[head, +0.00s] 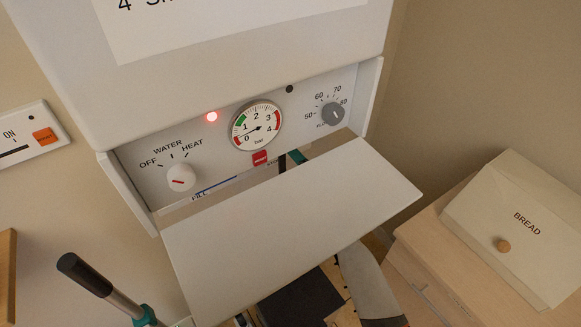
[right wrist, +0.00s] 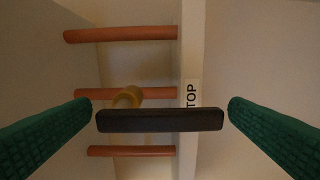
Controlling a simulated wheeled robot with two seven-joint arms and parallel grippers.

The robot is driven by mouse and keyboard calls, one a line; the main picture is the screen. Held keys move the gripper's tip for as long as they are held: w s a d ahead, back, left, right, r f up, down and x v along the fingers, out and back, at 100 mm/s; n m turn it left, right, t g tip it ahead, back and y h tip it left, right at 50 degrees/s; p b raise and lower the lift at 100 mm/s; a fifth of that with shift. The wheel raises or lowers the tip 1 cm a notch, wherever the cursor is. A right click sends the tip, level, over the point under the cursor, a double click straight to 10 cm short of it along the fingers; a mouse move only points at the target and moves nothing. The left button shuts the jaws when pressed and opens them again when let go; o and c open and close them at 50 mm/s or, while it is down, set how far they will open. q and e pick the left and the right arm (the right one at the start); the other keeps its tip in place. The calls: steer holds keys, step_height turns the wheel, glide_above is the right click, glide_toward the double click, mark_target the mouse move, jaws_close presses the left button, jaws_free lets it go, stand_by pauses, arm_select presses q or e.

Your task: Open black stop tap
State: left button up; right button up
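The black stop tap (right wrist: 160,120) shows in the right wrist view as a dark bar lying across the picture, roughly parallel to the copper pipes. A brass fitting (right wrist: 127,97) shows behind it on the middle pipe. My right gripper (right wrist: 160,108) is open, with one green finger at each end of the bar and a small gap visible on both sides. In the head view the boiler's lowered flap (head: 290,230) hides most of the space below. A teal part and a dark part show in the gap behind it; I cannot tell what they are. My left gripper is not in view.
The copper pipes (right wrist: 120,34) run beside a pale strip with a label (right wrist: 192,93), partly readable as "TOP". The boiler panel has a white knob (head: 181,178), gauge (head: 257,126) and grey knob (head: 333,114). A bread box (head: 515,230) stands right; a black-capped rod (head: 85,275) stands lower left.

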steer(key=b+v, duration=0.1)
steer(key=v, duration=1.1)
steer(key=shift+b, duration=0.4)
steer(key=shift+f, duration=0.1)
steer(key=s+d+f+n+g+h, duration=0.2)
steer(key=s+d+f, duration=0.1)
steer(key=f, duration=0.9)
steer(key=s+d+f+n+g+h, duration=0.2)
steer(key=s+d+f+g, duration=0.15)
steer(key=f, duration=0.95)
steer(key=s+d+f+n+g+h, duration=0.1)
steer(key=s+d+f+n+h, duration=0.2)
steer(key=f, duration=0.9)
steer(key=s+d+f+n+g+h, duration=0.1)
steer(key=s+d+f+n+g, duration=0.1)
steer(key=s+f, duration=0.4)
steer(key=s+d+f+n+g+h, duration=0.1)
steer(key=s+f, duration=0.4)
steer(key=s, duration=0.9)
steer(key=s+d+f+n+g+h, duration=0.1)
steer(key=s+d+f+n+g, duration=0.3)
steer(key=s, duration=0.6)
step_height(320, 180, down, 3)
steer(key=shift+d+r+b, duration=0.15)
steer(key=shift+d+b, duration=0.3)
steer(key=shift+d, duration=0.35)
